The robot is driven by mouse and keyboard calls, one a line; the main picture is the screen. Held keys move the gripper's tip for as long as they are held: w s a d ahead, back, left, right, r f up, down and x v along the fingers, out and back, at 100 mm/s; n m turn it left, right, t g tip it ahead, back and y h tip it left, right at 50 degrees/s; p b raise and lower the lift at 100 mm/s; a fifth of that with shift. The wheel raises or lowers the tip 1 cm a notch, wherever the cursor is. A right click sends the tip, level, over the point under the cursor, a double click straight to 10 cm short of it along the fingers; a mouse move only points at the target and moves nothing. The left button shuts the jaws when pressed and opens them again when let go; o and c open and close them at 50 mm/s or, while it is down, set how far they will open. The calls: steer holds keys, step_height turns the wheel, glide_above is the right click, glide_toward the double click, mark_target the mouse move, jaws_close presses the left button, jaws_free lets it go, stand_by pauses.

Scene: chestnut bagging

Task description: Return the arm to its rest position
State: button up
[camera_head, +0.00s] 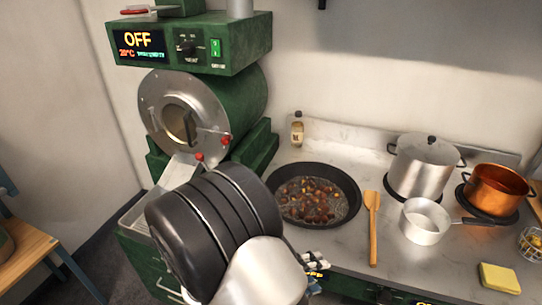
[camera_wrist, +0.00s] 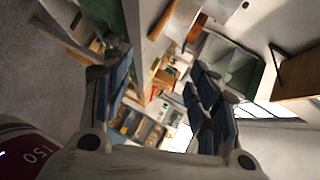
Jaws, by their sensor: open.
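My gripper (camera_wrist: 158,85) is open in the wrist view, its two dark fingers spread with nothing between them. In the head view only a small part of what looks like my gripper (camera_head: 313,268) shows, beside my white arm link at the counter's front edge. My arm's dark and white links fill the lower middle of that view. The gripper is apart from the black pan (camera_head: 352,212), which holds several chestnuts (camera_head: 312,192).
A green roaster (camera_head: 250,95), its display reading OFF, stands at the back left. A wooden spatula (camera_head: 373,235), steel pot (camera_head: 424,170), saucepan (camera_head: 424,228), copper pot (camera_head: 495,188) and yellow sponge (camera_head: 499,278) occupy the counter. The wrist view shows a green-grey bin (camera_wrist: 232,62).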

steer(key=s+d+r+m+g+y, duration=0.65)
steer(key=s+r+m, duration=0.25)
steer(key=m, duration=1.2)
steer(key=s+a+r+m+t+y, duration=0.1)
steer(key=s+r+m+t+y, duration=0.1)
steer(key=m, duration=0.8)
steer(key=s+r+m+t+y, duration=0.3)
steer(key=s+r+m+y, duration=0.1)
steer(key=m, duration=0.7)
steer(key=shift+a+r+m+y, duration=0.35)
steer(key=shift+r+y, duration=0.3)
steer(key=shift+r, duration=0.3)
steer(key=shift+t, duration=0.25)
